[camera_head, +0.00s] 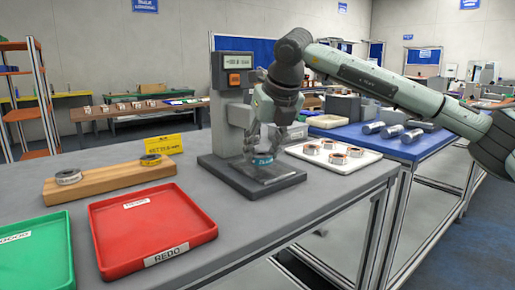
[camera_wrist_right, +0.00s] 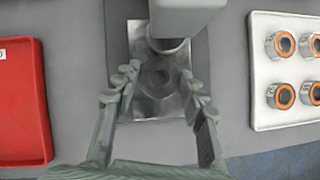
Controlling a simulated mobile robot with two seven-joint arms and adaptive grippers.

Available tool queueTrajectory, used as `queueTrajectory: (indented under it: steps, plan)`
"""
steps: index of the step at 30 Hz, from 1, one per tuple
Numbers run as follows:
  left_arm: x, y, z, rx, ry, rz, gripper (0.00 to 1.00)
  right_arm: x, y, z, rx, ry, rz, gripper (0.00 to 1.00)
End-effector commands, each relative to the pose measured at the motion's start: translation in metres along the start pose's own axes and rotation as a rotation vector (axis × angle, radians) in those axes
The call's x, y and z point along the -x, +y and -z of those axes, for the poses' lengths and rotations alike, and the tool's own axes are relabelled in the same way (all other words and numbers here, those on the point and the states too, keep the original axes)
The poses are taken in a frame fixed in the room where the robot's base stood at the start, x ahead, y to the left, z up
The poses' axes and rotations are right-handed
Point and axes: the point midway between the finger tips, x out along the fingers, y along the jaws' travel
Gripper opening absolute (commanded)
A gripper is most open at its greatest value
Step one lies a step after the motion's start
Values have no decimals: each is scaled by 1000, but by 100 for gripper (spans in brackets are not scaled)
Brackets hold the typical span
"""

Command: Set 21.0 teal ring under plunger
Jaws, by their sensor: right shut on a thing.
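The teal ring (camera_head: 262,160) shows at my right gripper's fingertips, just over the metal plate of the press-like gauge. My right gripper (camera_head: 264,150) reaches down in front of the gauge column and is shut on the ring. In the right wrist view the fingers (camera_wrist_right: 160,92) stand on both sides of the steel plate (camera_wrist_right: 150,108), and the teal colour cannot be made out there. The plunger (camera_wrist_right: 168,46) hangs under the grey head of the gauge, beyond the fingertips. The gauge (camera_head: 232,85) has a small display and an orange button. My left gripper is not in view.
A white tray (camera_head: 358,165) with several orange-centred rings lies right of the gauge. A wooden block (camera_head: 110,180) holds two rings, with a yellow sign (camera_head: 150,148) behind. A red tray (camera_head: 150,229) and a green tray (camera_head: 38,250) lie at the front left.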

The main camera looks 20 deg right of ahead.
Motion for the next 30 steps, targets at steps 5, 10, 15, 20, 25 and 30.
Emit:
queueTrajectory:
  steps: [5,10,15,20,25,30]
  plan:
    - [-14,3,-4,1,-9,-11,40,-12,1,-27,-1,0,0,3]
    - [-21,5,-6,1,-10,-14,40,-27,-1,-19,0,-1,0,3]
    - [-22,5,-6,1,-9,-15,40,-28,0,-18,-1,-1,-1,3]
    - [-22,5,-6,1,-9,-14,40,-28,0,-18,0,1,0,57]
    - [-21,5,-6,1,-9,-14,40,-28,0,-18,0,1,0,62]
    - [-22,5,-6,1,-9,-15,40,-27,0,-18,0,1,-1,62]
